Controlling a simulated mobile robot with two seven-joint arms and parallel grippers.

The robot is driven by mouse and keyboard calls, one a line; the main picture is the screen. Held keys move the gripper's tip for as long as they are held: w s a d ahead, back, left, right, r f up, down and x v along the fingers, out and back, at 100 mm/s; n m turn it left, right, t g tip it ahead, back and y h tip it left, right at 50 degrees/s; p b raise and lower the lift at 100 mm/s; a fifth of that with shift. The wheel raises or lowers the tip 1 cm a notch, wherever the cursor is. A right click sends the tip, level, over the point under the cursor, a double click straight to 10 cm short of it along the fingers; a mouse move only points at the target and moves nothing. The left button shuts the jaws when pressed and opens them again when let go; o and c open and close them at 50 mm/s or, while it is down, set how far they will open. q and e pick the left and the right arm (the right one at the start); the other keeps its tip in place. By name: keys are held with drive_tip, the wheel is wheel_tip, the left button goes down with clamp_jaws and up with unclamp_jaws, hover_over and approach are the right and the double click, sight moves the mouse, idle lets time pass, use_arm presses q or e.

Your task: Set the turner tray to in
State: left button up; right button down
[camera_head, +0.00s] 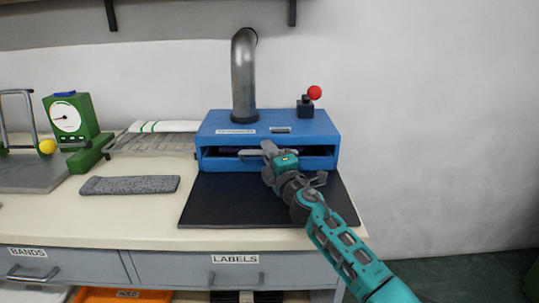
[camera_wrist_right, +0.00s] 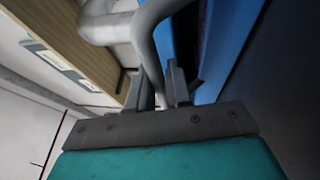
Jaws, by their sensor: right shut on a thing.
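The turner is a blue box-shaped machine (camera_head: 210,135) on the counter, with a wide dark slot in its front. A pale grey bar handle (camera_head: 250,153) shows at the slot opening; it also shows as a thick bent bar in the right wrist view (camera_wrist_right: 148,35). My right gripper (camera_head: 270,150) is at the slot, with its fingers shut on this handle. In the right wrist view the fingers (camera_wrist_right: 160,88) are on either side of the bar. The tray is mostly hidden in the dark slot, so its depth is hard to tell. My left gripper is not in view.
A black mat (camera_head: 225,205) lies in front of the turner, under my right arm. A metal pipe (camera_head: 244,75) and a red-knobbed lever (camera_head: 314,93) stand on top. A grey knitted piece (camera_head: 130,185), a wire rack (camera_head: 150,145) and a green dial gauge (camera_head: 75,120) are to the left.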

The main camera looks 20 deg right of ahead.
drive_tip(key=shift+w+d+r, duration=0.1)
drive_tip(key=shift+d+r, duration=0.05)
drive_tip(key=shift+r, duration=0.1)
drive_tip(key=c, duration=1.5)
unclamp_jaws()
drive_tip(key=o, duration=0.3)
drive_tip(key=shift+w+f, duration=0.2)
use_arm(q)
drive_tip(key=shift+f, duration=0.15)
use_arm(e)
drive_tip(key=shift+o, duration=0.4)
drive_tip(key=shift+s, duration=0.1)
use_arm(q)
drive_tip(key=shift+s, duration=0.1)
use_arm(e)
drive_tip(key=shift+s, duration=0.1)
drive_tip(key=p+v, duration=0.1)
drive_tip(key=v, duration=1.1)
drive_tip(key=shift+s+f, duration=0.15)
drive_tip(key=shift+s, duration=0.2)
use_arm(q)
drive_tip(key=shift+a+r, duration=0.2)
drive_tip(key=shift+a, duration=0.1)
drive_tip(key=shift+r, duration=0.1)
